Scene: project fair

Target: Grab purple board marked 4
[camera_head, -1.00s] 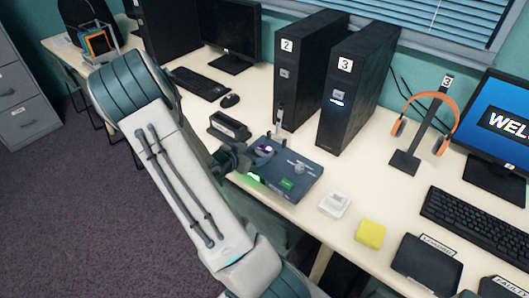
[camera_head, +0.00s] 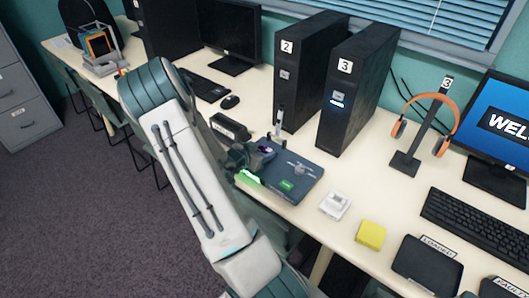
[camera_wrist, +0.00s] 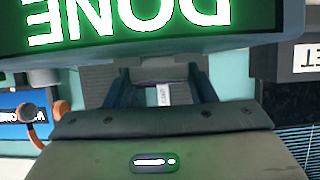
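No board with a readable 4 shows. A small purple patch (camera_head: 266,149) shows on the dark device (camera_head: 300,180) at the desk's front edge; I cannot tell whether it is the board. My gripper (camera_head: 246,160) is at the device's left side, close to the purple patch, partly hidden by my own arm. In the wrist view, my gripper's two fingers (camera_wrist: 164,92) stand apart with a pale labelled thing showing between them. I cannot tell whether they touch anything. A green DONE screen (camera_wrist: 150,22) appears upside down there.
Black towers marked 2 (camera_head: 305,75) and 3 (camera_head: 355,90) stand behind the device. A black holder (camera_head: 230,127) is to its left. A white block (camera_head: 335,205) and yellow block (camera_head: 370,234) lie to the right. A rack of coloured boards (camera_head: 97,45) is far left.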

